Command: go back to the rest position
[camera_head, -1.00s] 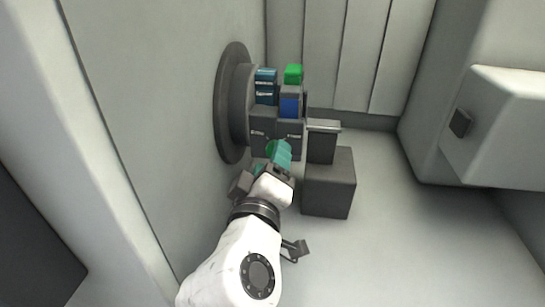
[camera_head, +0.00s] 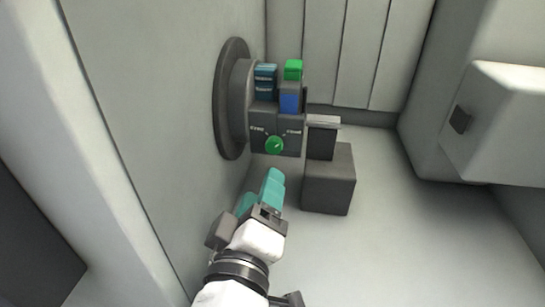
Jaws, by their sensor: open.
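My gripper (camera_head: 260,195) is in the lower middle of the head view, with teal fingers apart and nothing seen between them. It is below and clear of the dark control block (camera_head: 289,146) on the wall. A round green knob (camera_head: 274,145) with a light pointer mark sits on the front of that block, between two small labels too blurred to read surely. My white wrist and arm reach in from the bottom edge.
A dark round flange (camera_head: 229,99) on the left wall carries the block, with teal (camera_head: 265,82), blue (camera_head: 290,101) and green (camera_head: 293,70) parts on top. A dark stepped box (camera_head: 329,180) stands right of the gripper. A pale housing (camera_head: 510,125) juts in at right. The floor between is clear.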

